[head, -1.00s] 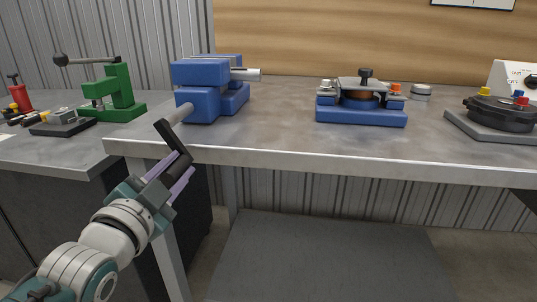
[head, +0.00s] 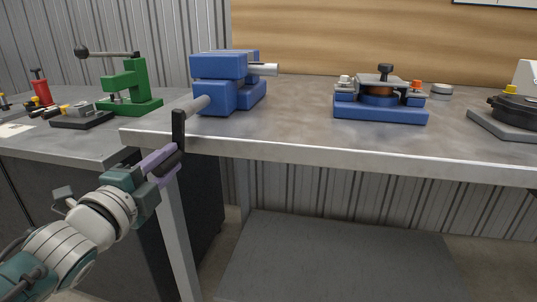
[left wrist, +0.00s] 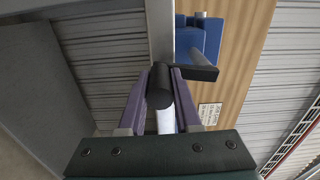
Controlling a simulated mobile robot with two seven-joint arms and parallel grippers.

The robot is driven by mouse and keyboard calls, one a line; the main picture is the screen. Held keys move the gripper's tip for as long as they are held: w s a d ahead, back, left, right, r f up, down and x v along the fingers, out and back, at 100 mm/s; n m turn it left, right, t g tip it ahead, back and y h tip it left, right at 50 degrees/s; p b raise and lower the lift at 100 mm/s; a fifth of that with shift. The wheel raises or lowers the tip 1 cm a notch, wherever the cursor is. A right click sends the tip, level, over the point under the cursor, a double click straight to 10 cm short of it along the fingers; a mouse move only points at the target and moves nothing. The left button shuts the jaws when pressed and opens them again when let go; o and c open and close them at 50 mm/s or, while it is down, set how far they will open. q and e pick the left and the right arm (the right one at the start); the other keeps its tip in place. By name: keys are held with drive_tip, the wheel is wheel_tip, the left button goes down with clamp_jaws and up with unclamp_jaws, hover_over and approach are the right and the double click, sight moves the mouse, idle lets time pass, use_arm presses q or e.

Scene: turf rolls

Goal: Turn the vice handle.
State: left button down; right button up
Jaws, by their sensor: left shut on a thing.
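The blue vice (head: 215,97) is at the left end of the bench, and its pale screw (head: 192,107) sticks out past the front edge. A black crank handle hangs on the screw's end; its arm (head: 179,128) is close to upright, with the grip at the lower end. My left gripper (head: 167,160) is shut on that grip, which its purple fingers partly hide. In the left wrist view the black grip (left wrist: 158,90) lies between the fingers, with the crank arm (left wrist: 192,72) across their tips and the vice (left wrist: 207,38) beyond. My right gripper is not in view.
The bench's front edge (head: 340,163) runs just behind the handle. A green press (head: 128,85) stands on the left bench. A blue-based fixture (head: 380,108) and a dark round device (head: 508,112) stand to the right, with bare bench top between the vice and the fixture.

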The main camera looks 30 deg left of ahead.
use_arm(q)
drive_tip(key=shift+a, duration=0.15)
idle(0.3)
drive_tip(key=c, duration=0.6)
unclamp_jaws()
drive_tip(key=shift+s, duration=0.1)
drive_tip(key=p+v, duration=0.1)
drive_tip(key=v, duration=0.9)
